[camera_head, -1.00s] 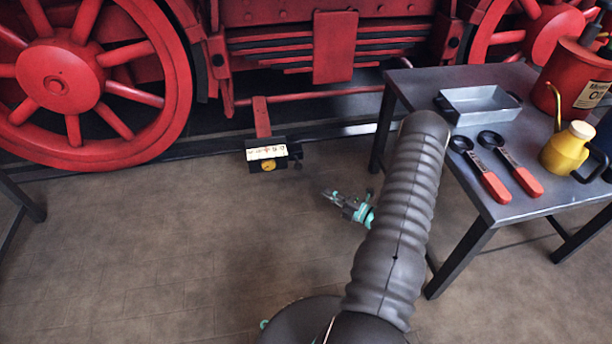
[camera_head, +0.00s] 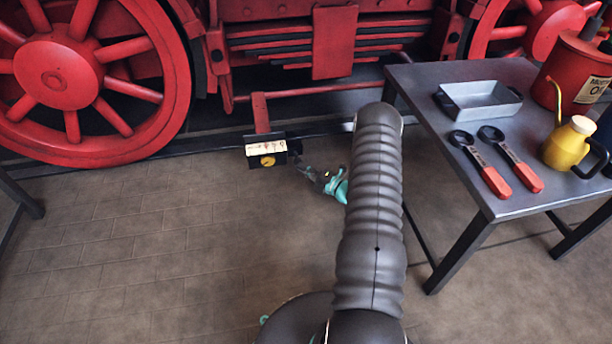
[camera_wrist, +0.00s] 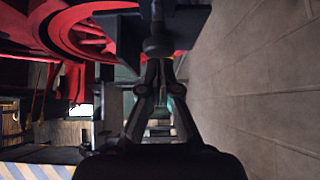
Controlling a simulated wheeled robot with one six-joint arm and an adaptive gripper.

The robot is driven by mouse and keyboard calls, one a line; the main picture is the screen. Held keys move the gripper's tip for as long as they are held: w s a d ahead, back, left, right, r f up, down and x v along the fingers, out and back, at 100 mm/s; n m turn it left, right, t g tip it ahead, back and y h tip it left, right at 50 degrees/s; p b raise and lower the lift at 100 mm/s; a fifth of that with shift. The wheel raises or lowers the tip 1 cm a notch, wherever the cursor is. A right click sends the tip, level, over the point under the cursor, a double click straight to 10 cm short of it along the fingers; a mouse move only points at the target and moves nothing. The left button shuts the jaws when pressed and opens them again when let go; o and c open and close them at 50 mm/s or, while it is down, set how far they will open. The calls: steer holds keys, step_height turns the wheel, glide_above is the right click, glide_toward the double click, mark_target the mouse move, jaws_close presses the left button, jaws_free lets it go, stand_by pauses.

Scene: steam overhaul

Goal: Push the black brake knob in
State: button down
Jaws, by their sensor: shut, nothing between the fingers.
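The black brake knob (camera_wrist: 157,46) shows in the wrist view as a dark round end on a short stem, standing out from a dark box. In the head view the small brake box (camera_head: 265,151), with a pale label and a yellow dial, hangs under the red locomotive frame. My gripper (camera_wrist: 158,64) is shut and empty, its fingertips just below the knob in the wrist view. I cannot tell whether they touch it. In the head view my gripper (camera_head: 303,171) is just right of the box, and the knob there is too small to make out clearly.
A grey table (camera_head: 440,88) stands right of my arm, with a metal tray (camera_head: 480,103), two red-handled tools, a yellow oil can (camera_head: 567,145) and a red oil container (camera_head: 580,75). A big red wheel (camera_head: 70,85) is at left. The floor in front of the box is clear.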

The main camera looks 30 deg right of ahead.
steer(key=shift+w, duration=0.2)
steer(key=w+b, duration=0.1)
steer(key=w+d, duration=0.1)
steer(key=w, duration=0.1)
steer(key=shift+w+d+r+b, duration=0.1)
steer(key=shift+r+b, duration=0.05)
steer(key=shift+b, duration=0.25)
steer(key=s+a+p+v, duration=0.1)
steer(key=a+v, duration=0.2)
steer(key=v, duration=1)
steer(key=shift+s, duration=0.35)
steer(key=shift+d, duration=0.1)
